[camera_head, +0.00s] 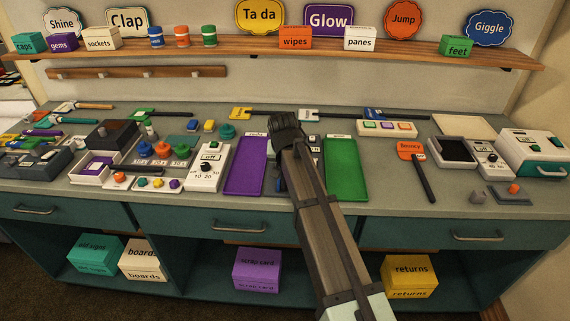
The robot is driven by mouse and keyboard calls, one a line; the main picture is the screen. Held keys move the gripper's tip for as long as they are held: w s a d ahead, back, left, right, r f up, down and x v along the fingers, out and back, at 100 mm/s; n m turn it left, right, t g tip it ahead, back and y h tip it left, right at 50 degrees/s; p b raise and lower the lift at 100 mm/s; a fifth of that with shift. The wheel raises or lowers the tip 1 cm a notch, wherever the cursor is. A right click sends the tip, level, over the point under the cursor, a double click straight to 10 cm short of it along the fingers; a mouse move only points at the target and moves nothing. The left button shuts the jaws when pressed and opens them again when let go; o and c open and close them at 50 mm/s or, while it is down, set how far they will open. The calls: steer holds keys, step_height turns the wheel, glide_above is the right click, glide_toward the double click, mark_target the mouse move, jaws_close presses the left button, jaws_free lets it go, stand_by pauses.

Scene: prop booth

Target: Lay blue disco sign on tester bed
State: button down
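A small blue sign (374,113) with a dark handle lies at the back of the counter, right of centre. Its lettering is too small to read, so I cannot confirm that it says disco. A white box with a dark recessed top (455,150) sits at the right beside a panel with a dial (488,158). It may be the tester bed, but no label shows this. My gripper (283,122) is over the middle of the counter, left of the blue sign and apart from it. Its fingers are dark and bunched in view, and their opening is hidden.
A purple tray (246,166) and a green tray (345,170) flank my arm. An orange "Bouncy" sign (410,149) lies right of the green tray. A button box (389,128) sits just in front of the blue sign. Several small parts crowd the left.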

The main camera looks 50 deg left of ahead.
steer(key=c, duration=1)
jaws_free()
steer(key=shift+o, duration=0.2)
steer(key=shift+o, duration=0.5)
steer(key=shift+r, duration=0.15)
steer(key=shift+r, duration=3.9)
